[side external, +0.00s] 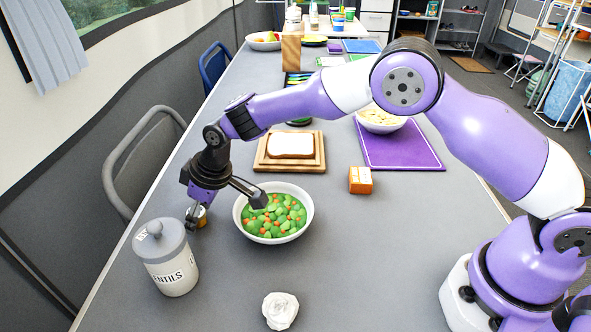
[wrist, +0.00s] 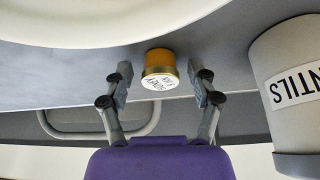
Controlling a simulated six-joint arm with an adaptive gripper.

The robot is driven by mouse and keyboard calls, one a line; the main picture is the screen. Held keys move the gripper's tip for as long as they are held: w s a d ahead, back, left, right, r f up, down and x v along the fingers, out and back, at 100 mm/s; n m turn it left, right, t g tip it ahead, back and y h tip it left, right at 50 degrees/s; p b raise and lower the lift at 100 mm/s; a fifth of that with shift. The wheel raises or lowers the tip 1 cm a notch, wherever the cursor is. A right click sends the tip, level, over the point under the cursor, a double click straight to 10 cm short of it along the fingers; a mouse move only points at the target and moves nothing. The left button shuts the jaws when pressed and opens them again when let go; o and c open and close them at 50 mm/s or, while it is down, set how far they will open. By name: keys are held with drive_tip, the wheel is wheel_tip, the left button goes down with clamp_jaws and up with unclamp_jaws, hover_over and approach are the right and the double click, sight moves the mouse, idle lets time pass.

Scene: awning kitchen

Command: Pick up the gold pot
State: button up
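A small gold pot (wrist: 160,64) stands between the two open fingers of my gripper (wrist: 160,90) in the wrist view, with a pale lettered face towards the camera. Gaps show on both sides of it, so the fingers do not appear to touch it. In the side view the gold pot (side external: 201,217) stands on the table at the left edge, between the lentils jar and the vegetable bowl. My gripper (side external: 224,206) is low there with its fingers spread, one beside the pot and one over the bowl's rim. The fingers partly hide the pot.
A grey lentils jar (side external: 168,268) stands close left of the pot. A white bowl (side external: 240,222) of green and orange vegetables is close on the right. Bread on a wooden board (side external: 318,164), an orange box (side external: 360,180) and a crumpled white object (side external: 281,310) lie farther off.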

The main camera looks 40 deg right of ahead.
drive_tip(key=c, duration=0.7)
drive_tip(key=shift+o, duration=0.2)
